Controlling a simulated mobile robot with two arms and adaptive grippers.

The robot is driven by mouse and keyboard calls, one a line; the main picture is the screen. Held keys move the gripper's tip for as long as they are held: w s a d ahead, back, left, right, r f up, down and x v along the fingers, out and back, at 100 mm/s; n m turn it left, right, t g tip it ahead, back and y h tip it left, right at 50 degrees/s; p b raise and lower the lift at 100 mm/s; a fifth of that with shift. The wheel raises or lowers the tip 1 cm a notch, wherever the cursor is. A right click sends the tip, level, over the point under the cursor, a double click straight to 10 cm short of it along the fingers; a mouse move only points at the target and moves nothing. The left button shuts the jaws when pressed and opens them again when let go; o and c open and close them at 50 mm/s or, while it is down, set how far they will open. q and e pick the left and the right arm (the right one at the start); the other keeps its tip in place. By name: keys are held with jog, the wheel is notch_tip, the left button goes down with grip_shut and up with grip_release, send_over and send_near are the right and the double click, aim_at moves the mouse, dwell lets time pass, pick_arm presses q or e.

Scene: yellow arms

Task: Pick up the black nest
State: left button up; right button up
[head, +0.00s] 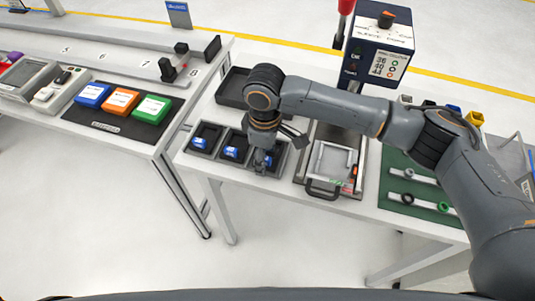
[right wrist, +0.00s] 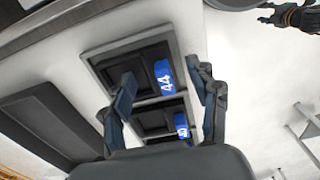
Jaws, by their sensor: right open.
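Three black nests stand in a row on the table in the head view: left (head: 212,133), middle (head: 240,139) and right (head: 281,159). The left and middle ones each hold a blue piece. My right gripper (head: 262,158) points down over the right nest and partly hides it. The right wrist view shows the open fingers of my right gripper (right wrist: 160,72) on either side of a nest (right wrist: 125,62) holding a blue piece marked 44 (right wrist: 164,77). Another nest with a blue piece (right wrist: 182,126) shows below it. Contact with the nest cannot be told.
A black tray (head: 232,88) lies behind the nests. A grey fixture with a handle (head: 325,187) is right of them, and a dial box (head: 380,50) stands behind. A green mat (head: 400,170) with rods lies further right. A second bench is at left.

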grip_shut()
jog(key=shift+r, duration=0.15)
